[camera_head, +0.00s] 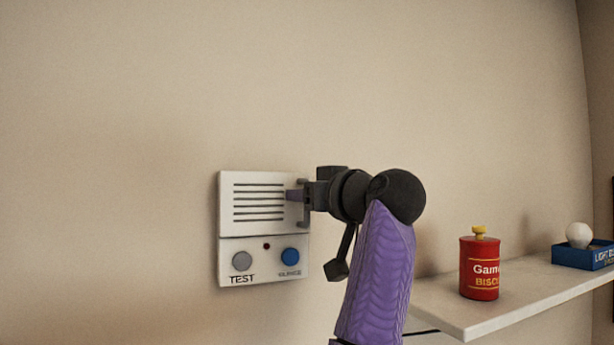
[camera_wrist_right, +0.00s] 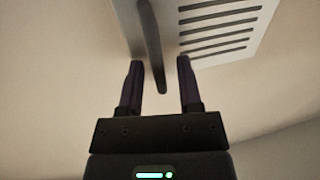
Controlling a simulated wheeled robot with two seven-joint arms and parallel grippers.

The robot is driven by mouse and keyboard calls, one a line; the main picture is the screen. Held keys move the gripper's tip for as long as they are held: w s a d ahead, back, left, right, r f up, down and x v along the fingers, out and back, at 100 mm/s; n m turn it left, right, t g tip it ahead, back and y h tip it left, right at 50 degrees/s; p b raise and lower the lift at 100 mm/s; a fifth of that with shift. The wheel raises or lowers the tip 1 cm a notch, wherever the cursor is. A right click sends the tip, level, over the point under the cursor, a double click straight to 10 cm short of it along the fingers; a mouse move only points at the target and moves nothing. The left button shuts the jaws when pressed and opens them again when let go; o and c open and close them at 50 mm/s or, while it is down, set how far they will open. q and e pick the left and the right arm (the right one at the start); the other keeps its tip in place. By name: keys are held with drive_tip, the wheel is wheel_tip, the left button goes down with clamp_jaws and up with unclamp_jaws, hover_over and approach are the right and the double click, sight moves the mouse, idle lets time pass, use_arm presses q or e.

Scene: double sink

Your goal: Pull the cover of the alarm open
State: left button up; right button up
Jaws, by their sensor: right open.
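The alarm (camera_head: 231,264) is a white box on the wall in the head view, with a grey TEST button, a small red light and a blue button below. Its slotted cover (camera_head: 260,182) lies flush with the box and looks closed. A dark bar handle (camera_head: 304,190) stands at the cover's right edge. My right gripper (camera_head: 296,195) is at this handle. In the right wrist view the gripper (camera_wrist_right: 160,75) is open, and the handle (camera_wrist_right: 152,50) reaches down between its two fingers, apart from both. The slotted cover (camera_wrist_right: 220,15) shows behind. My left gripper is not in view.
A pale shelf (camera_head: 515,300) stands at the lower right. It holds a red biscuit tin (camera_head: 479,270) with a yellow knob and a blue box (camera_head: 583,256) with a white bulb. The wall left of and above the alarm is bare.

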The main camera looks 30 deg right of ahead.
drive_tip(key=shift+w, duration=0.15)
clamp_jaws()
idle(1.4)
